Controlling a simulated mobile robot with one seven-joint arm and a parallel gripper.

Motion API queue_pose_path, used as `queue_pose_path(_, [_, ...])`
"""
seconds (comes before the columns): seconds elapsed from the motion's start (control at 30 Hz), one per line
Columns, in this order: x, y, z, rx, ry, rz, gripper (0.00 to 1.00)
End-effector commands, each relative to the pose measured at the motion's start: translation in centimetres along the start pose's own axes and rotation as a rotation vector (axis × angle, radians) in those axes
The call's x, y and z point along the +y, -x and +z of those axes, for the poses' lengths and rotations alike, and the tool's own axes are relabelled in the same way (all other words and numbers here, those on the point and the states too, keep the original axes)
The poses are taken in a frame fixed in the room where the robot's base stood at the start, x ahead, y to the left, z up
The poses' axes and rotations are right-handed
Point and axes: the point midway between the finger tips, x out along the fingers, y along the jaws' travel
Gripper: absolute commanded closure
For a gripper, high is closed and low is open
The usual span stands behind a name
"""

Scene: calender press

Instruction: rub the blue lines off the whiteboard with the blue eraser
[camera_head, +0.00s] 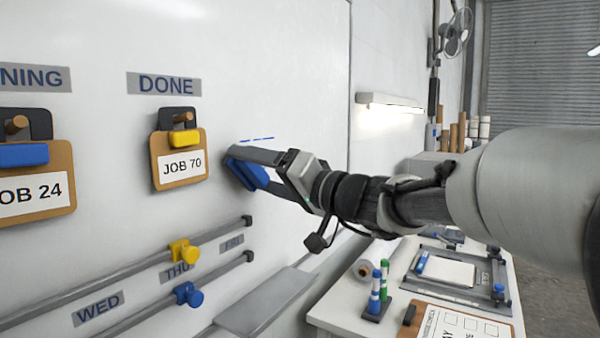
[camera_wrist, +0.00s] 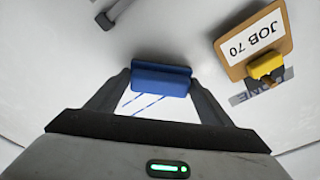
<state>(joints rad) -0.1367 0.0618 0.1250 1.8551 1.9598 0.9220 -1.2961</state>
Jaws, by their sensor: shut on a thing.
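The whiteboard (camera_head: 235,50) stands upright across the left and middle of the head view. My gripper (camera_head: 252,172) is shut on the blue eraser (camera_head: 247,175) and holds it at the board; I cannot tell whether its face touches the surface. The eraser also shows between the fingers in the wrist view (camera_wrist: 161,80). A short blue dashed line (camera_head: 257,139) shows on the board just above the gripper. In the wrist view two blue dashed lines (camera_wrist: 145,105) show between my fingers, beside the eraser. Part of the board behind the eraser and fingers is hidden.
The JOB 70 clipboard (camera_head: 182,168) hangs left of my gripper under the DONE label (camera_head: 163,84). Below run rails with a yellow slider (camera_head: 184,252) and a blue slider (camera_head: 188,294). A white table (camera_head: 345,312) with markers and a clipboard stands lower right.

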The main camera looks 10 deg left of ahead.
Motion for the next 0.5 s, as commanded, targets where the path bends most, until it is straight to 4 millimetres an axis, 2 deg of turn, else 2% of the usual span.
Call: queue_pose_path(0.5, [0.02,-1.04,0.15,0.000,0.000,0.000,0.44])
